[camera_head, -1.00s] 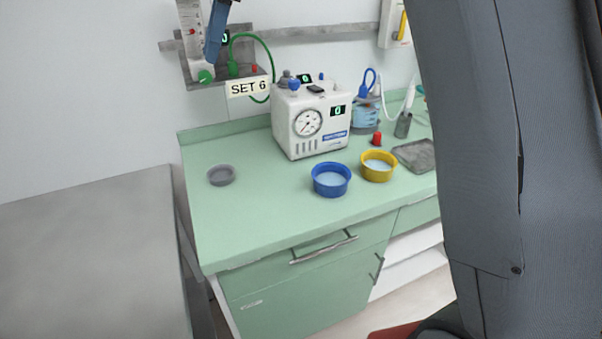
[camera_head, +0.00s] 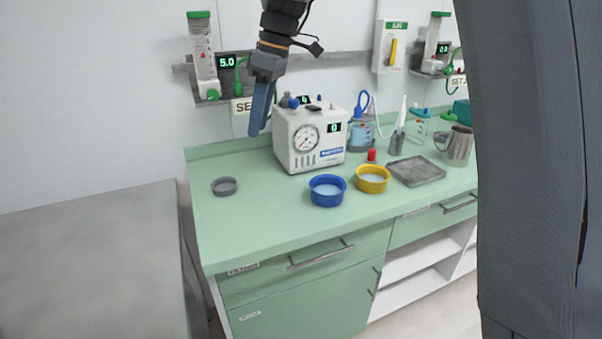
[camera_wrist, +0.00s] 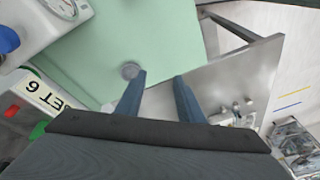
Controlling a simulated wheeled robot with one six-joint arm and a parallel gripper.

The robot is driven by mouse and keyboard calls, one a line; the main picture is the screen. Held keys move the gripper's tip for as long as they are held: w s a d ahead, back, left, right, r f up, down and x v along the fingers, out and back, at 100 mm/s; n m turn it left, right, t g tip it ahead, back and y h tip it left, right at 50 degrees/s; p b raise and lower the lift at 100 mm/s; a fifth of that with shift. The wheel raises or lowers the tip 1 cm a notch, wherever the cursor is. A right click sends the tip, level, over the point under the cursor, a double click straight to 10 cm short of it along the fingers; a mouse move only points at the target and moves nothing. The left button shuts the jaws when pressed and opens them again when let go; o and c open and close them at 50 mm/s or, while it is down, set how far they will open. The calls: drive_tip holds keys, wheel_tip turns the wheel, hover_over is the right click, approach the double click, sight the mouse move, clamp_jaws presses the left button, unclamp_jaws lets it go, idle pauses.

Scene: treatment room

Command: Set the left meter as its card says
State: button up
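The left meter (camera_head: 203,56) is a clear upright tube with a green cap, fixed to the wall rail. Its green knob (camera_head: 213,95) is at the bottom. Its display (camera_head: 226,62) reads 5.0. My gripper (camera_head: 258,133) hangs right of the meter, before the counter, apart from the knob. In the wrist view my gripper (camera_wrist: 160,75) has its fingers apart with nothing between them.
A white machine with a gauge (camera_head: 309,138) stands close behind and right of my gripper. Blue (camera_head: 328,200) and yellow (camera_head: 373,187) bowls and a grey dish (camera_head: 224,190) are on the green counter (camera_head: 270,220). Another meter (camera_head: 433,40) hangs further right.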

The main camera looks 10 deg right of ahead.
drive_tip(key=s+d+f+m+h+b, duration=0.1)
drive_tip(key=s+d+f+m+b, duration=0.1)
drive_tip(key=s+d+f+m, duration=0.3)
drive_tip(key=s+d+f, duration=0.1)
drive_tip(key=d+f, duration=0.2)
drive_tip(key=f, duration=0.2)
drive_tip(key=shift+s+m, duration=0.15)
drive_tip(key=shift+m, duration=0.15)
drive_tip(key=shift+d, duration=0.15)
